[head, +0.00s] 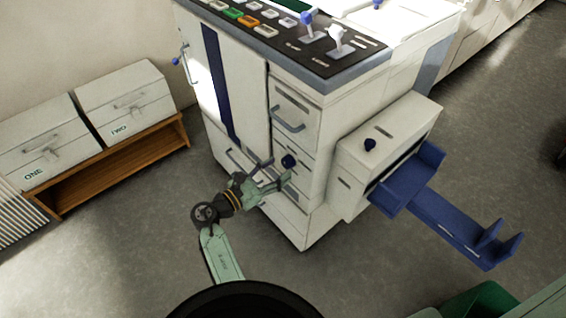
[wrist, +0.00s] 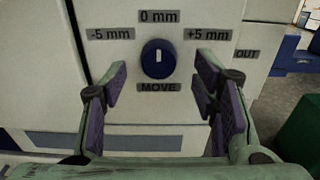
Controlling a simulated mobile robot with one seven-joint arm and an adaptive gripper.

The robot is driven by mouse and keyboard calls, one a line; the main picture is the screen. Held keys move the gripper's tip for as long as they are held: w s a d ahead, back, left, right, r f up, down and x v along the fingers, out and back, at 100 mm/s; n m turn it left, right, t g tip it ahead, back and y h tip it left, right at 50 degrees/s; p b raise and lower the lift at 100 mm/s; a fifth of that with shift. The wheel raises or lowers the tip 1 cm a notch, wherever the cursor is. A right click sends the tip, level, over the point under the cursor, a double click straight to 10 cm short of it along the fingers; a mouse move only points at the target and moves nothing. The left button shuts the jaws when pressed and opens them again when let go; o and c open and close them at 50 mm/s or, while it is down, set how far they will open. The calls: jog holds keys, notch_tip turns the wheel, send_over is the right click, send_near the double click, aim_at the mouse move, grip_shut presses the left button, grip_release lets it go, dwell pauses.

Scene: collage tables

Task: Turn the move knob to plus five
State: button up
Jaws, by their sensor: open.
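The move knob (wrist: 158,58) is a round dark blue knob with a white pointer mark. It sits above a "MOVE" label on the white cabinet front, and the pointer is upright, toward the "0 mm" label (wrist: 159,16). The "+5 mm" label (wrist: 208,35) is at upper right and the "-5 mm" label (wrist: 110,34) at upper left. My gripper (wrist: 160,88) is open, with a purple-padded finger on each side of the knob, apart from it. In the head view the knob (head: 289,161) shows just beyond my gripper (head: 274,176).
A drawer with a grey handle (head: 288,122) is above the knob. A side box with a blue tray (head: 440,212) sticks out at right. A control panel (head: 290,38) tops the cabinet. Boxes ONE (head: 42,145) and TWO (head: 125,101) stand on a wooden shelf at left. Floor is clear between.

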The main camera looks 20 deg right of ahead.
aim_at(285, 165)
jog(key=shift+x, duration=1.6)
jog(key=c, duration=1.2)
jog(key=shift+m, duration=0.3)
jog(key=m+b, duration=0.2)
jog(key=m, duration=0.3)
jog(key=shift+f+m, duration=0.15)
jog(key=shift+m, duration=0.15)
jog(key=m+b, duration=0.2)
jog(key=m, duration=0.1)
jog(key=shift+m+b, duration=0.95)
jog(key=shift+m, duration=0.35)
